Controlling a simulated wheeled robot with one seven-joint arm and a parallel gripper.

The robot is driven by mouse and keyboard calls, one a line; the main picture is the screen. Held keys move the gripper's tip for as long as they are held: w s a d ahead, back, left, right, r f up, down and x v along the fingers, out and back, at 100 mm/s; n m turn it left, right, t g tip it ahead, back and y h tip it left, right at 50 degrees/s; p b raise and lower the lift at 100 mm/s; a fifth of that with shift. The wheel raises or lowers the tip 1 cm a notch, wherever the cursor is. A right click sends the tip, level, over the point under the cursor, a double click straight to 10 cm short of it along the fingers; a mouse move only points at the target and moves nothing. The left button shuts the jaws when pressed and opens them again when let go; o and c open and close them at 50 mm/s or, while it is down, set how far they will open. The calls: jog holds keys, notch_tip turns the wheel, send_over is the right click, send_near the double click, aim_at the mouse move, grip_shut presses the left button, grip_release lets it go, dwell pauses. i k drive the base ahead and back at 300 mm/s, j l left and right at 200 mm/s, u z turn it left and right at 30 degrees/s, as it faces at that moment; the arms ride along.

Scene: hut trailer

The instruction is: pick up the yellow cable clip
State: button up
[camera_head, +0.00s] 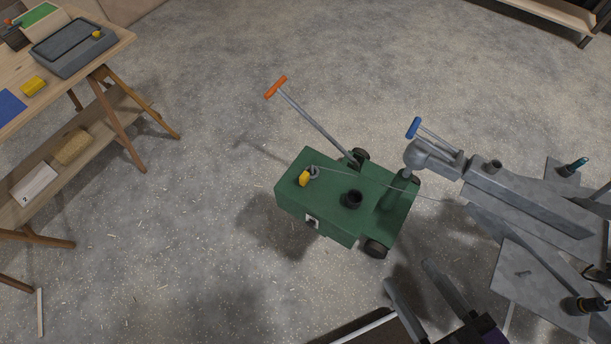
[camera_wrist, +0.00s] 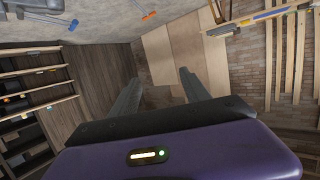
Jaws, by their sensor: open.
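A small yellow piece, which looks like the cable clip (camera_head: 305,178), sits on top of the green wheeled cart (camera_head: 330,228), beside a grey ring. A thin cable runs right from there. My gripper (camera_head: 408,272) is at the bottom of the head view, to the lower right of the cart, its two fingers apart with nothing between them. In the wrist view my gripper (camera_wrist: 158,78) is open and faces wooden panels and a brick wall. I cannot make out the clip in the wrist view.
A grey metal trailer frame (camera_head: 530,205) with tools stands right of the cart. The cart's orange-handled lever (camera_head: 310,115) sticks up. A wooden workbench (camera_head: 105,50) at left holds a grey tray (camera_head: 72,48) and another yellow item (camera_head: 33,86). Floor left of the cart is mostly clear.

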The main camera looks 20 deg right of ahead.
aim_at(304, 177)
jog(key=i+j+u, duration=0.1)
jog(key=i+u, duration=0.55)
jog(key=i, duration=0.15)
jog(key=i+l+u, duration=0.15)
jog(key=i+u, duration=0.2)
jog(key=i, duration=0.1)
